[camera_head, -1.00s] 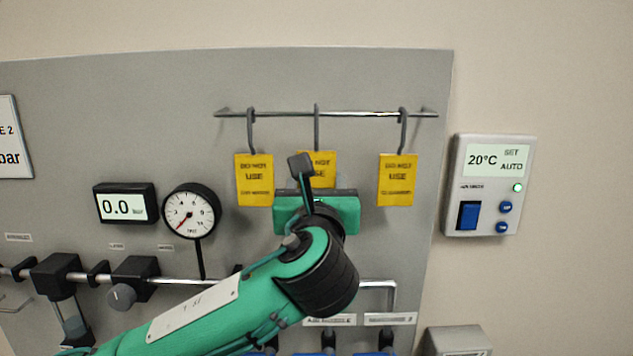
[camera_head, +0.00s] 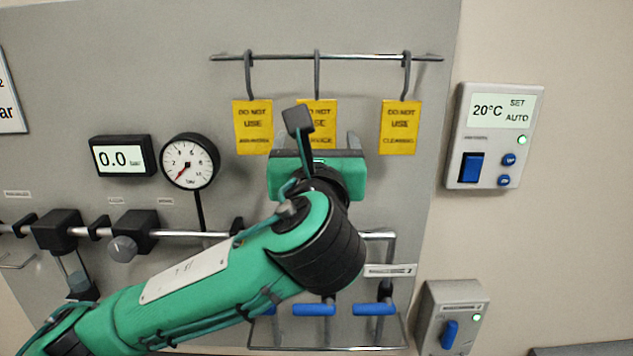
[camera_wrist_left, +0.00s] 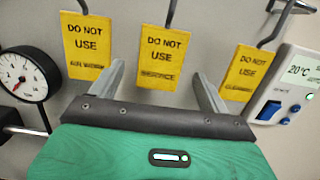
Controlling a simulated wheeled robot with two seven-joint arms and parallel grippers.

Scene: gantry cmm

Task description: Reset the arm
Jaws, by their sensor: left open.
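My left arm comes in from the lower left, and its green gripper (camera_head: 317,142) faces the grey panel below the hanging tags. In the left wrist view the two fingers of my left gripper (camera_wrist_left: 160,88) are spread apart with nothing between them. The middle yellow tag (camera_wrist_left: 163,58) hangs beyond the gap between the fingers. In the head view my gripper's camera partly covers that tag. The left tag (camera_head: 253,127) and right tag (camera_head: 400,127) hang clear on either side. My right gripper is not in view.
A metal rail (camera_head: 330,57) carries the tags on hooks. A pressure gauge (camera_head: 189,162), a digital display (camera_head: 121,157) and a pipe with black valves (camera_head: 135,232) are at left. Blue handles (camera_head: 314,309) sit below. A thermostat (camera_head: 494,136) and a switch box (camera_head: 450,318) are at right.

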